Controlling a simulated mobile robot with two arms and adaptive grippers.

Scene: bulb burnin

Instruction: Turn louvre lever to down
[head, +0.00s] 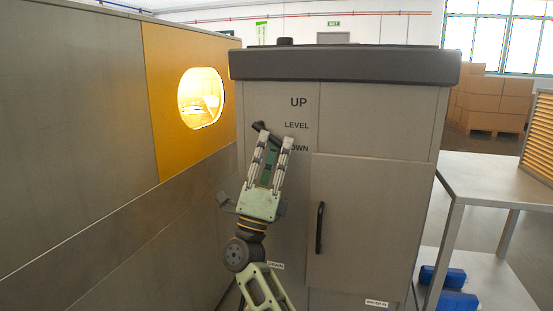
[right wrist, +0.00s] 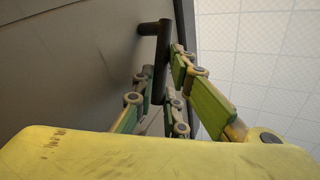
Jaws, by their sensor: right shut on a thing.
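The louvre lever (head: 258,126) is a short dark bar on the grey cabinet front, left of the printed words UP, LEVEL and DOWN. It slants down to the right from its upper left end, toward the height between LEVEL and DOWN. My right gripper (head: 276,141) comes up from below and is shut on the lever. Its fingers partly cover the lever and the start of the word DOWN. In the right wrist view the black lever (right wrist: 163,58) stands between the green finger pads of the gripper (right wrist: 166,85). My left gripper is not in view.
The cabinet (head: 380,125) has a door with a black handle (head: 320,228) right of my arm. A wall with a lit yellow window panel (head: 160,90) stands close on the left. A metal table (head: 490,185) is at the right, with blue items (head: 445,280) on its lower shelf.

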